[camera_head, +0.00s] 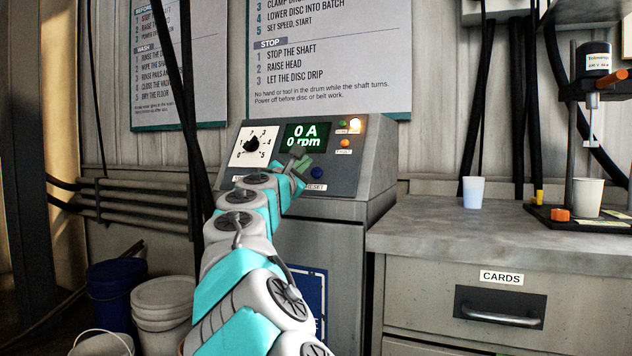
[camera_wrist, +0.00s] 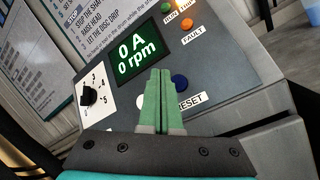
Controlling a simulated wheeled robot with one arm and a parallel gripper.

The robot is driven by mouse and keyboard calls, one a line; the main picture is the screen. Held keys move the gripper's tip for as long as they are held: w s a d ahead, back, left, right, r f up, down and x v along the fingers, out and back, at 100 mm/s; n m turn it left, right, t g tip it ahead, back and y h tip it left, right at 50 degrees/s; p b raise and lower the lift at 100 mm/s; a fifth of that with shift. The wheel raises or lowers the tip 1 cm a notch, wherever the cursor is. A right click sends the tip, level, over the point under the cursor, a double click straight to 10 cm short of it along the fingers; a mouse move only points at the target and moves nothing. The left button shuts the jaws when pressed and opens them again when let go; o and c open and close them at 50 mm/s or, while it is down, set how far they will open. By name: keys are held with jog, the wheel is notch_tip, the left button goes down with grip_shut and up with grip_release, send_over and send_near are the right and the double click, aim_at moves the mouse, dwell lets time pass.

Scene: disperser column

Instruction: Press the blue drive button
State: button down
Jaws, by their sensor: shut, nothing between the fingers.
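The blue button (camera_head: 317,173) is on the lower right of the grey control panel (camera_head: 348,165). My gripper (camera_head: 300,157) has green fingers, shut together and empty. It is in front of the panel, left of the blue button in both views. In the wrist view my gripper (camera_wrist: 160,72) points up toward the display. I cannot tell whether the fingertips touch the panel.
The display (camera_wrist: 138,48) reads 0 A and 0 rpm. A dial (camera_head: 253,145) is at the panel's left. A white button (camera_wrist: 140,101) is partly behind my fingers. A lit lamp (camera_head: 356,125) and an orange fault light (camera_wrist: 187,29) are upper right. A counter (camera_head: 450,226) stands right.

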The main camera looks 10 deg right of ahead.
aim_at(316, 167)
jog(key=shift+w+d+f, duration=0.7)
jog(key=shift+w, duration=0.25)
dwell(1.5)
jog(key=shift+w+d+f, duration=0.2)
jog(key=shift+w, duration=0.05)
jog(key=shift+w+d+f, duration=0.25)
jog(key=shift+w, duration=0.1)
dwell(1.1)
jog(key=shift+s+r, duration=0.1)
jog(key=shift+s+a+r+p, duration=0.4)
jog(key=shift+s+a+p, duration=0.05)
jog(key=shift+s, duration=0.1)
jog(key=s+a, duration=0.1)
jog(key=s+r+p, duration=0.1)
jog(key=s+a+r+p, duration=0.1)
jog(key=shift+s+a+r, duration=0.25)
jog(key=shift+a, duration=0.05)
dwell(0.4)
